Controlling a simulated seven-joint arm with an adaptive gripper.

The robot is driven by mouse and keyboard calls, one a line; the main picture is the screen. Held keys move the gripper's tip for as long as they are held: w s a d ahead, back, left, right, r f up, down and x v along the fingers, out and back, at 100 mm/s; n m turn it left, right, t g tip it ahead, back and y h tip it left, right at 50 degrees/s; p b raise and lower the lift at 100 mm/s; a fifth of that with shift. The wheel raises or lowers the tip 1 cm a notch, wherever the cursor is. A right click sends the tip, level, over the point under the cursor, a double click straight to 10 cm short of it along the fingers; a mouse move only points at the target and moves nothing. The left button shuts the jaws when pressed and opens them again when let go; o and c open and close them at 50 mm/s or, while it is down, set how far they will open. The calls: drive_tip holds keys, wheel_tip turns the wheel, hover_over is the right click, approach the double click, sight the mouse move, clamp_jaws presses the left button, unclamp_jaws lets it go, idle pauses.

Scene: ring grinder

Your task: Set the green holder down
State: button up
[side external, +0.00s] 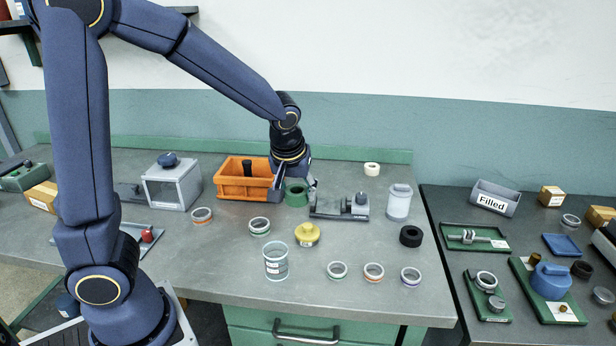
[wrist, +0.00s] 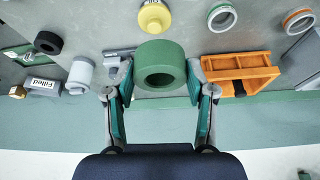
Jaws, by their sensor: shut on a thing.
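The green holder (side external: 296,197) is a thick dark green ring with a round hole. In the side view it is close to the worktop, between the orange crate and a grey fixture; I cannot tell whether its underside touches the bench. In the wrist view the holder (wrist: 160,55) sits between the two fingertips, its hole facing the camera. My gripper (side external: 295,184) is shut on it, one finger on each side. The gripper (wrist: 160,72) points down at the bench, and its fingers hide parts of the holder's sides.
The orange crate (side external: 243,187) stands close on the left, the grey fixture (side external: 340,207) close on the right. Bare worktop (side external: 200,260) lies toward the front left.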

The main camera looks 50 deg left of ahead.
drive_tip(key=s+a+n+g+y, duration=0.2)
drive_tip(key=s+a+n+g, duration=0.1)
drive_tip(key=s+a+n, duration=0.6)
drive_tip(key=r+n+g+h, duration=0.15)
drive_tip(key=n+g, duration=0.25)
drive_tip(key=n, duration=0.6)
hover_over(216, 253)
drive_tip(key=d, duration=0.1)
drive_tip(key=f, duration=1.1)
drive_tip(key=w+f, duration=0.1)
drive_tip(key=f, duration=0.5)
drive_tip(key=shift+f, duration=0.5)
drive_tip(key=o, duration=1.2)
drive_tip(key=shift+f, duration=0.1)
drive_tip(key=shift+c, duration=0.2)
